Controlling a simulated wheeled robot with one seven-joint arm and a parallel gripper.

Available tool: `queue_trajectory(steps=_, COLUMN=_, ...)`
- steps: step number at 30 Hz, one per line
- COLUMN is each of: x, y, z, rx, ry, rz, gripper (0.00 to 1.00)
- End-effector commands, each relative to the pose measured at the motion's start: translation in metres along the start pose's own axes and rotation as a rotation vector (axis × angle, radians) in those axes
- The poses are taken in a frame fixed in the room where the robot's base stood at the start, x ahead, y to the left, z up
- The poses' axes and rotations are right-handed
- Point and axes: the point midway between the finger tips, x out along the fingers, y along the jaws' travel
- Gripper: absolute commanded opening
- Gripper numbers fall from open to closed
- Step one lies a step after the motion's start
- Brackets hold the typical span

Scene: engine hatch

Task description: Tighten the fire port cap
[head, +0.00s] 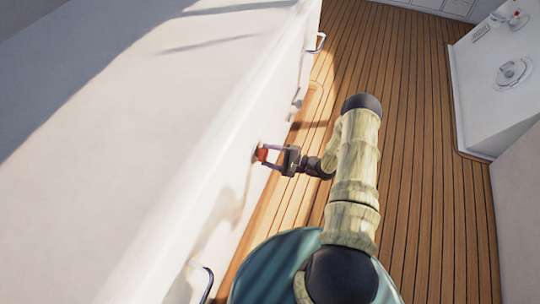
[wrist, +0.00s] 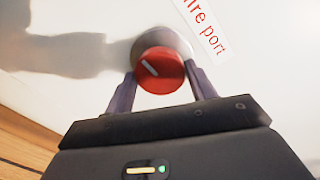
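The fire port cap (wrist: 160,72) is a round red knob with a pale line across its face, tilted in the wrist view. It sits on a metal base on the white wall. A label (wrist: 205,25) reading "ire port" in red shows beside it. My gripper (wrist: 160,88) reaches the cap with one finger on either side of it. The fingers look close to or against its sides; firm contact is hard to tell. In the head view the red cap (head: 262,154) shows between the fingers of my gripper (head: 268,155), at the white wall.
The white wall (head: 160,170) runs along the left, with metal handles (head: 318,43) on it. The wooden plank deck (head: 420,120) is clear to the right of my arm. A white console (head: 495,90) stands at the right.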

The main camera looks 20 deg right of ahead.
Motion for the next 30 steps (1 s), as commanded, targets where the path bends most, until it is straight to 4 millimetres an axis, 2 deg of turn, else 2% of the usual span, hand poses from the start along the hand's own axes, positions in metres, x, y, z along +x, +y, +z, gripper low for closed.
queue_trajectory(steps=1, x=-0.001, y=0.002, z=0.000, rx=0.004, ry=0.002, rz=0.004, gripper=0.65)
queue_trajectory(steps=3, x=-0.001, y=0.002, z=0.000, rx=0.002, ry=0.002, rz=0.002, gripper=0.76)
queue_trajectory(steps=11, x=0.000, y=0.000, z=0.000, rx=-0.001, ry=0.001, rz=0.000, gripper=0.76)
queue_trajectory(steps=16, x=-0.009, y=-0.001, z=-0.001, rx=-0.002, ry=0.004, rz=-0.001, gripper=0.76)
queue_trajectory(steps=20, x=-0.028, y=-0.002, z=0.000, rx=-0.001, ry=0.004, rz=-0.001, gripper=0.76)
queue_trajectory(steps=30, x=-0.095, y=-0.001, z=0.000, rx=0.001, ry=0.005, rz=0.000, gripper=0.76)
